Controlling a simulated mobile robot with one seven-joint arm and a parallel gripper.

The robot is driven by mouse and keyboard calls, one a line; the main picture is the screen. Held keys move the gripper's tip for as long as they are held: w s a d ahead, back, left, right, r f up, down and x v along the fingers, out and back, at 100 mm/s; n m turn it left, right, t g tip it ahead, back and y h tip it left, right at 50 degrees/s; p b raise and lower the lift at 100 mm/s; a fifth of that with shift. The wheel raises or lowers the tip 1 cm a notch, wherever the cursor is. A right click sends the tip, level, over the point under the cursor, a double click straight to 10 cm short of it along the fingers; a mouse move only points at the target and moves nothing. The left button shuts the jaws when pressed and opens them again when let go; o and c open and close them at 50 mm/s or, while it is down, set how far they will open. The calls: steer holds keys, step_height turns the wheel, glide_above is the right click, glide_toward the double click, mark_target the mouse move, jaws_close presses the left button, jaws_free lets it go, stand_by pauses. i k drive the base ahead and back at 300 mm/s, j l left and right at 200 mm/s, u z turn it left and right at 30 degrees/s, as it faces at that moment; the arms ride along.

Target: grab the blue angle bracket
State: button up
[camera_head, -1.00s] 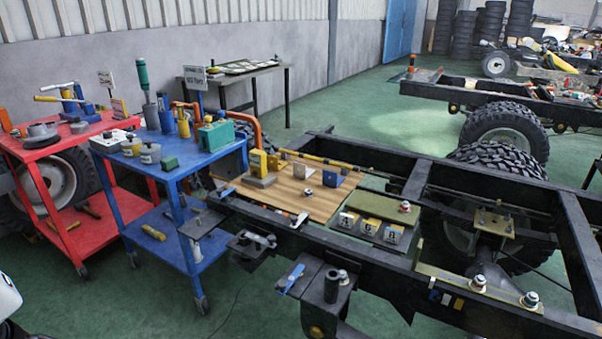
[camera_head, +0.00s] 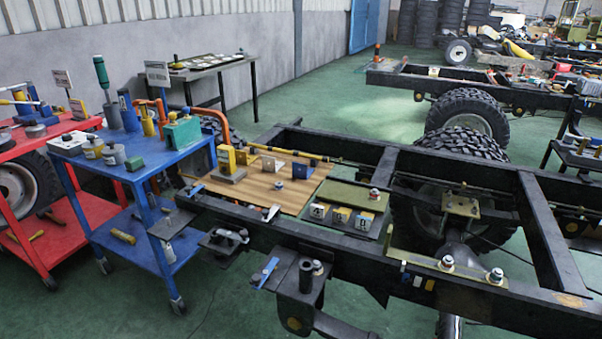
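A small blue angle bracket (camera_head: 303,170) stands at the back right of a wooden board (camera_head: 291,200) laid across the black chassis frame. A pale grey angle piece (camera_head: 272,164) stands left of it on the same board. A small round metal part (camera_head: 279,185) lies in front of them. A yellow upright block with a grey base (camera_head: 229,166) stands at the board's left. My gripper is not in view.
The black chassis rail (camera_head: 340,238) runs along the near side. A blue trolley (camera_head: 150,168) with bottles and tools stands left of it, beside a red trolley (camera_head: 62,222). Numbered blocks (camera_head: 340,215) sit right of the board. Green floor (camera_head: 335,105) is clear behind.

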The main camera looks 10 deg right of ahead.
mark_target(300, 171)
steer(key=z, duration=0.3)
steer(key=i+j+z, duration=0.15)
steer(key=j+z, duration=0.9)
steer(key=j, duration=0.85)
steer(key=i+j, duration=0.1)
steer(key=j, duration=0.95)
steer(key=i+j, duration=0.3)
steer(key=i, duration=0.15)
steer(key=i+j, duration=0.3)
steer(key=i, duration=0.2)
